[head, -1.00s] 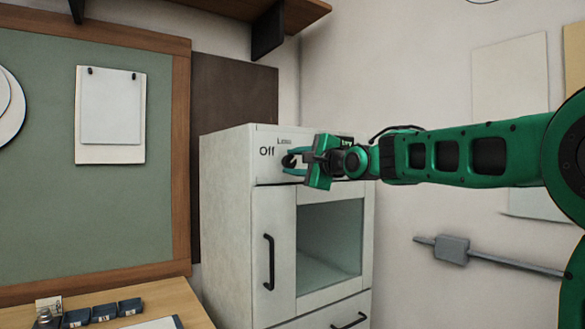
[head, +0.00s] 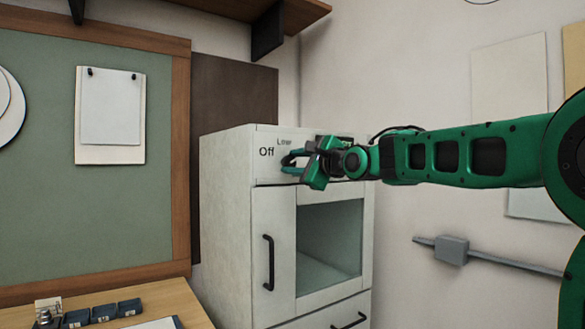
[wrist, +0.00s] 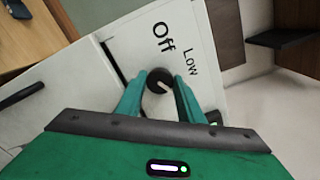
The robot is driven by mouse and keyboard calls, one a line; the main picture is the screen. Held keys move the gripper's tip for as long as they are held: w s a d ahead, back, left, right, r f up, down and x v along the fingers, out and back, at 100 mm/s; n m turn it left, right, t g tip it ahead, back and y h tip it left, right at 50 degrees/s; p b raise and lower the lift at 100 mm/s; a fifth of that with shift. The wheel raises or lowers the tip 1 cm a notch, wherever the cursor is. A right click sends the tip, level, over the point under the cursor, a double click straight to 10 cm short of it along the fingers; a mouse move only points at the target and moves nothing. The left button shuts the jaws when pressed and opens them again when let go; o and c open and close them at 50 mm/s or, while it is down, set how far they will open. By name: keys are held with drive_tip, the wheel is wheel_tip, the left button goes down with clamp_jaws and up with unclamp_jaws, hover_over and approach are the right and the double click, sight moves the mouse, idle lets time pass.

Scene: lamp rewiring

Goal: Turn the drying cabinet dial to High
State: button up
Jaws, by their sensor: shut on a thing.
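A pale pointer line on the dial points to the lower right there. The word "Off" (wrist: 163,37) is above the dial and "Low" (wrist: 190,62) to its upper right. No "High" label shows; my fingers cover part of the panel. My gripper (wrist: 158,86) is shut on the dial. In the head view, my gripper (head: 291,158) reaches the panel from the right and mostly hides the dial.
The cabinet has a door with a black handle (head: 269,262), a glass window (head: 330,240) and a drawer below. A wooden desk (head: 165,300) with small dark boxes stands at the left. A shelf (head: 285,12) hangs above. A grey pipe runs along the right wall.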

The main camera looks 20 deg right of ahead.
drive_tip(key=o, duration=1.1)
drive_tip(key=shift+w+d+f, duration=0.15)
drive_tip(key=shift+d+f, duration=0.1)
drive_tip(key=shift+f, duration=0.05)
drive_tip(key=shift+c, duration=0.2)
drive_tip(key=shift+a+r, duration=0.15)
drive_tip(key=v, duration=1)
drive_tip(key=shift+s, duration=0.4)
drive_tip(key=s+d+f+n+g+h, duration=0.2)
drive_tip(key=s+d+f+g, duration=0.15)
drive_tip(key=f, duration=0.55)
drive_tip(key=s+d+f+n+g+h, duration=0.2)
drive_tip(key=s+d+f, duration=0.25)
drive_tip(key=f, duration=0.35)
drive_tip(key=s+d+f+n+g+h, duration=0.2)
drive_tip(key=s+d+f, duration=0.2)
drive_tip(key=f, duration=0.5)
drive_tip(key=s+f+n+g, duration=0.2)
drive_tip(key=s+f, duration=0.4)
drive_tip(key=s, duration=0.3)
drive_tip(key=s+d+f+n+g, duration=0.1)
drive_tip(key=s+f+n+g, duration=0.2)
drive_tip(key=s, duration=0.6)
drive_tip(key=s+d+f+n+g, duration=0.1)
drive_tip(key=s+f+n+g, duration=0.2)
drive_tip(key=s+f+g, duration=0.2)
drive_tip(key=s+f, duration=0.3)
drive_tip(key=s, duration=0.1)
drive_tip(key=shift+f+y, duration=0.3)
drive_tip(key=shift+f, duration=0.05)
